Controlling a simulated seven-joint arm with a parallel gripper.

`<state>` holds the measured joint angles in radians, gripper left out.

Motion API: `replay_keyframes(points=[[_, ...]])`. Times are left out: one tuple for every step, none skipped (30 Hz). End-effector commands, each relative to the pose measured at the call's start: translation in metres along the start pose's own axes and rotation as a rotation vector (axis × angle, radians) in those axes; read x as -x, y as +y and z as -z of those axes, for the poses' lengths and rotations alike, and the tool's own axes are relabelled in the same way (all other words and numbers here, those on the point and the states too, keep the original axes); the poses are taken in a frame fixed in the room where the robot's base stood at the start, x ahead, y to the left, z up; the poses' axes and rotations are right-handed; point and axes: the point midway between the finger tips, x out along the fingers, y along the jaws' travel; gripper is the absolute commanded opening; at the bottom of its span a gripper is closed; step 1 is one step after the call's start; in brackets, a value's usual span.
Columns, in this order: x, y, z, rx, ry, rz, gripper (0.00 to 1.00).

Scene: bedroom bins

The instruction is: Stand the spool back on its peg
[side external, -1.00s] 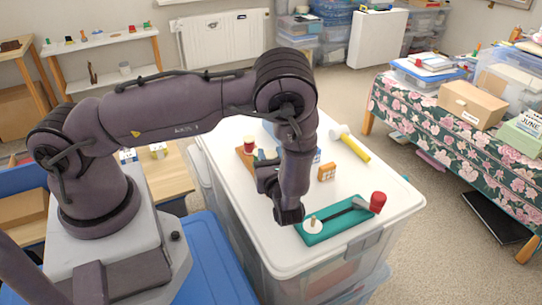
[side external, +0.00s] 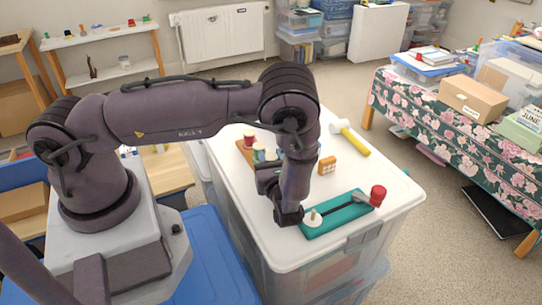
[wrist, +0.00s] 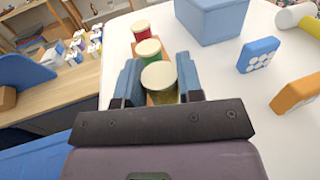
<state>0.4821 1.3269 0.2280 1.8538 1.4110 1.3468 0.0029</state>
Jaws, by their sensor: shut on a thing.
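In the wrist view a yellow-olive spool (wrist: 160,74) with a cream top sits between the two blue-grey fingers of my gripper (wrist: 158,86), which is shut on it. Its lower end is hidden, so I cannot tell whether it touches the board. A green spool (wrist: 148,50) and a red spool (wrist: 140,30) stand in line just beyond it, on an orange-brown wooden board (side external: 240,146). In the side view my arm hides most of the held spool. A teal base (side external: 338,216) there carries a white disc with a short upright peg (side external: 313,214).
A red knob (side external: 378,194) stands at the teal base's far end. A blue box (wrist: 212,20), a blue block (wrist: 258,55) and an orange block (wrist: 298,93) stand right of the spools. A yellow-handled mallet (side external: 352,140) lies behind. The white lid (side external: 385,170) is clear around them.

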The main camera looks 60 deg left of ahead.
Motion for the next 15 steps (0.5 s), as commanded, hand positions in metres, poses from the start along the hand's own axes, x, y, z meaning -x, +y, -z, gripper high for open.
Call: replay_keyframes(points=[[0.000, 0.000, 0.001, 0.000, 0.000, 0.000, 0.08], [0.000, 0.000, 0.002, 0.000, 0.000, 0.000, 0.08], [0.000, 0.000, 0.003, 0.000, 0.000, 0.000, 0.08], [0.000, 0.000, 0.004, 0.000, 0.000, 0.000, 0.08], [0.000, 0.000, 0.005, 0.000, 0.000, 0.000, 0.08], [0.000, 0.000, 0.006, -0.001, 0.000, 0.000, 0.08], [0.000, 0.000, 0.006, -0.001, 0.000, 0.000, 0.08], [0.000, 0.000, 0.007, 0.000, 0.000, 0.001, 0.08], [0.000, 0.000, 0.008, 0.000, 0.000, 0.001, 0.08], [0.000, 0.000, 0.009, 0.000, 0.000, 0.001, 0.08], [0.000, 0.000, 0.010, 0.000, 0.000, 0.001, 0.08], [0.000, 0.000, 0.011, 0.000, 0.000, 0.001, 0.08], [0.000, 0.000, 0.011, 0.001, 0.000, 0.001, 0.08], [0.000, 0.000, 0.012, 0.001, 0.000, 0.001, 0.08], [0.000, 0.000, 0.013, 0.000, 0.000, 0.001, 0.08]])
